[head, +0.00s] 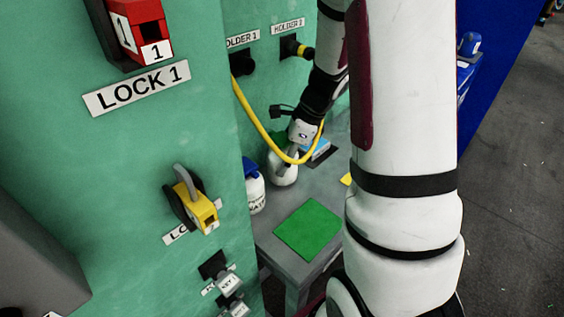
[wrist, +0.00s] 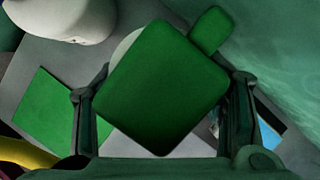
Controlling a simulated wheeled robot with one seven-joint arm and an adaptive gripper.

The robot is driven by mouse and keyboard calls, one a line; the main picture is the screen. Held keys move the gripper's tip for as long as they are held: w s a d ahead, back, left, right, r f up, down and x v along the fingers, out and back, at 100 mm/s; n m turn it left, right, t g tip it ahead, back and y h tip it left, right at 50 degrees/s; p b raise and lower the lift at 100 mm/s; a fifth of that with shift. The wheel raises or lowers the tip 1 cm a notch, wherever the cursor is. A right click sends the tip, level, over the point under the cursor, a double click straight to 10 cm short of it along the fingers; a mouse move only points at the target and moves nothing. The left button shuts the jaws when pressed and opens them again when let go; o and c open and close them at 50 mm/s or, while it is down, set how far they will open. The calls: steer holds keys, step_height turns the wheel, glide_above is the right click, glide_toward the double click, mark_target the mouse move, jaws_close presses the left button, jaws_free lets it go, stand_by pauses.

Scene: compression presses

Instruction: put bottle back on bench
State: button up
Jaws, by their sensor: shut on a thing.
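My gripper (head: 284,161) reaches down over the bench (head: 275,258) and is shut on a white bottle (head: 283,177). In the wrist view, a green bottle top (wrist: 160,85) fills the space between my two fingers (wrist: 160,105), and a little of the white body shows behind it. The bottle looks roughly upright; I cannot tell whether its base touches the bench. A flat green square (head: 308,230) lies on the bench nearer the camera; it also shows at the left of the wrist view (wrist: 50,108). Its top is bare.
A white bottle with a blue cap (head: 254,188) stands close to the left, beside the green panel. A yellow cable (head: 256,124) loops down in front of my gripper from the holders. A blue and white item (head: 319,148) lies behind. LOCK 1 (head: 137,87) is nearby.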

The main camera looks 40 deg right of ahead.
steer(key=shift+f, duration=0.3)
steer(key=shift+f, duration=0.1)
steer(key=o, duration=1.6)
steer(key=shift+o, duration=0.2)
steer(key=p+v, duration=0.2)
steer(key=v, duration=1)
steer(key=shift+a, duration=0.1)
